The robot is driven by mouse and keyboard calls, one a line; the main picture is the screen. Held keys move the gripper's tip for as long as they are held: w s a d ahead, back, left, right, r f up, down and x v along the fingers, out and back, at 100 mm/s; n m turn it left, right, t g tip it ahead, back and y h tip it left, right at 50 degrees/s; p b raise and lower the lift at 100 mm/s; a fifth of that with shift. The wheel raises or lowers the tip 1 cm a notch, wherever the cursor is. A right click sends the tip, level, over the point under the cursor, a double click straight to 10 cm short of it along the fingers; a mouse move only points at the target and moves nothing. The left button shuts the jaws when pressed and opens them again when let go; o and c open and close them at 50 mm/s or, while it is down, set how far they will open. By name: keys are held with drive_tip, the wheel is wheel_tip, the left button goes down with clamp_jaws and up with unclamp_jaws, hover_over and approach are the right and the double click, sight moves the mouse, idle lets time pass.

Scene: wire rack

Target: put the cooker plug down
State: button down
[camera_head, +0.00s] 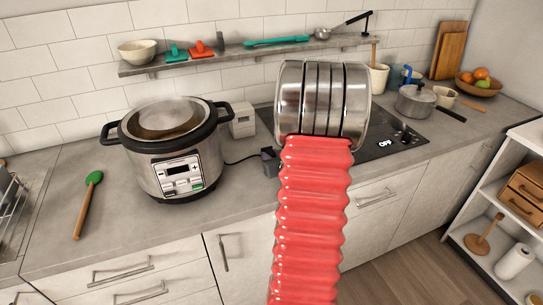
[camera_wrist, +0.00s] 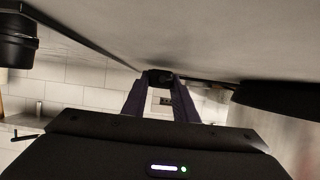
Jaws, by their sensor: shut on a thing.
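The cooker (camera_head: 170,150) is a silver and black pot with an open, steaming top, on the counter left of my arm. Its black cord (camera_head: 236,162) runs right to a dark shape beside my arm. In the wrist view my gripper (camera_wrist: 160,92) has its two purple fingers shut on the black cooker plug (camera_wrist: 160,76). The plug is close to the grey counter surface; I cannot tell whether it touches it. The cord (camera_wrist: 208,82) shows right of the plug there. In the head view my silver and red arm hides most of the gripper and plug.
A pale socket box (camera_head: 242,121) stands by the wall behind the cooker. A green-tipped spoon (camera_head: 89,203) lies at left. The counter (camera_head: 235,195) in front is clear.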

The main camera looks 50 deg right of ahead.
drive_tip(key=shift+f, duration=0.45)
drive_tip(key=c, duration=1.2)
unclamp_jaws()
drive_tip(key=shift+r, duration=0.15)
drive_tip(key=shift+r, duration=0.25)
drive_tip(key=shift+s+a+r, duration=0.1)
drive_tip(key=shift+s+r, duration=0.1)
drive_tip(key=shift+s, duration=0.05)
drive_tip(key=v, duration=1.1)
drive_tip(key=shift+s+a, duration=0.1)
drive_tip(key=shift+s, duration=0.15)
